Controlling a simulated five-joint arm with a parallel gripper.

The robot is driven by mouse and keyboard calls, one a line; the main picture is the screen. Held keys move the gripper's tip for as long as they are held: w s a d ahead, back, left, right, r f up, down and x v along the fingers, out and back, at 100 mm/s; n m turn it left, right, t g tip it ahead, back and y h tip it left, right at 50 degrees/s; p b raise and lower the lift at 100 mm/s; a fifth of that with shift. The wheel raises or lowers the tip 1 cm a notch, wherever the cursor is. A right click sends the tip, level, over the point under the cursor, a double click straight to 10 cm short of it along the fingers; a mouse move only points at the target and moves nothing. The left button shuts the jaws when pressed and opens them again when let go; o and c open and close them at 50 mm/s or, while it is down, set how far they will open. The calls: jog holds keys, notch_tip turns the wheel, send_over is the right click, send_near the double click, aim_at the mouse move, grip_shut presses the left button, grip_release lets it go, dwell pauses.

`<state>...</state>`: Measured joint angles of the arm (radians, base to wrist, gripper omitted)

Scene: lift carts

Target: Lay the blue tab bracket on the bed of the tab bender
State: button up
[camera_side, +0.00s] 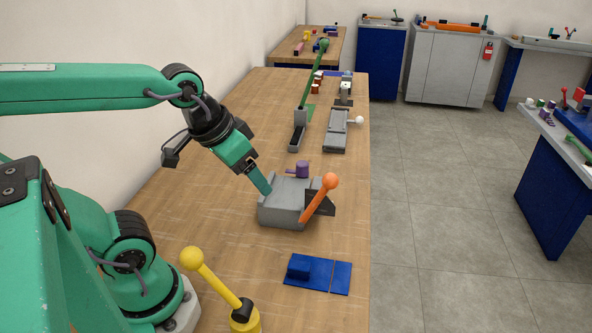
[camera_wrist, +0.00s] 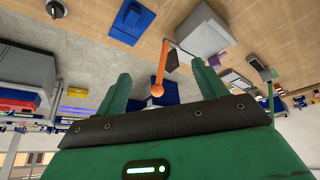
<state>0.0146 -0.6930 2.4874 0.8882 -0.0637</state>
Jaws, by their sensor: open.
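The blue tab bracket (camera_side: 318,273) lies flat on the wooden table, a plate with a raised block and a thin line across its right part. It also shows at the top of the wrist view (camera_wrist: 132,20). The grey machine with an orange ball lever (camera_side: 283,205), apparently the tab bender, stands behind it, its lever tilted up to the right. It shows in the wrist view too (camera_wrist: 203,38). My gripper (camera_side: 265,187) is at the machine's back left corner; touching or not is unclear. In the wrist view its fingers (camera_wrist: 160,72) are apart and empty.
A yellow ball lever (camera_side: 215,280) stands at front left. A purple knob (camera_side: 298,169) is just behind the machine. Farther back are a green-lever device (camera_side: 298,130) and a grey device with a white ball (camera_side: 336,130). Table around the bracket is clear.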

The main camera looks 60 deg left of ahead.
jog(key=w+d+f+n+g, duration=0.2)
jog(key=w+d+f+n, duration=0.1)
jog(key=w+f, duration=0.25)
jog(key=n+g, duration=0.3)
jog(key=n, duration=0.1)
send_over(300, 263)
notch_tip(300, 263, down, 9)
jog(key=shift+a+f, duration=0.1)
jog(key=shift+d+f+n, duration=0.2)
jog(key=shift+f+n, duration=0.2)
jog(key=shift+f, duration=0.15)
jog(key=shift+f, duration=0.1)
jog(key=shift+f, duration=1.2)
jog(key=shift+f, duration=0.1)
jog(key=shift+a+f, duration=0.1)
jog(key=shift+f, duration=2.4)
